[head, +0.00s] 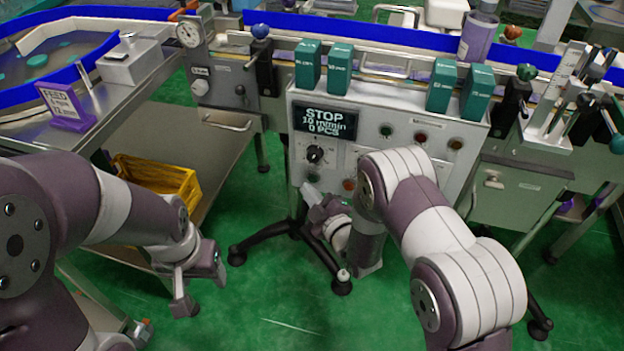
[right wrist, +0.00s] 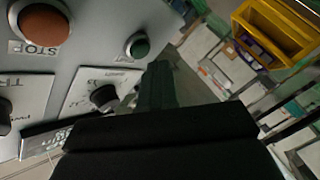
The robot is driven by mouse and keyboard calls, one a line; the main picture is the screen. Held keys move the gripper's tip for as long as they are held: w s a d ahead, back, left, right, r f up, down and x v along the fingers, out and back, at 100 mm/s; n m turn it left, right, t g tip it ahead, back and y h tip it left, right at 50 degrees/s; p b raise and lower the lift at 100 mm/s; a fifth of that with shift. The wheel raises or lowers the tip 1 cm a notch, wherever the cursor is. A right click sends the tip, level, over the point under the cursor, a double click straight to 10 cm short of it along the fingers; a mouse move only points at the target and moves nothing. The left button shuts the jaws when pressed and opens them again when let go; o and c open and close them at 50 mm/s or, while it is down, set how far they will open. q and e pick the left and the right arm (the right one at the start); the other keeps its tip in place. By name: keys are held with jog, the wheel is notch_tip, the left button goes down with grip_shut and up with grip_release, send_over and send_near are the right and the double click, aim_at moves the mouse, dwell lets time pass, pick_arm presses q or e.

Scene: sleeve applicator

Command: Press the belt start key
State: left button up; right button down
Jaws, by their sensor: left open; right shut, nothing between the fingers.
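The grey control panel (head: 372,140) faces me, with a display (head: 324,122) reading STOP, 10 m/min and 0 pcs. In the right wrist view a green key (right wrist: 138,46) sits on the panel beside a larger red key (right wrist: 45,22) labelled STOP. The green key's own label is not readable. My right gripper (head: 309,191) is shut and empty, low in front of the panel's left part. In the right wrist view its dark fingertips (right wrist: 160,75) are close to the green key; I see no clear contact. My left gripper (head: 198,283) is open and empty, left of the panel.
A black knob (head: 314,154) sits below the display. Several green cartons (head: 308,65) stand on top of the panel. A yellow crate (head: 160,182) lies under the feed table at left. The conveyor (head: 385,61) runs behind. Green floor is free in front.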

jog(key=shift+w, duration=0.1)
dwell(0.5)
jog(key=shift+w+d, duration=0.15)
jog(key=shift+w, duration=0.2)
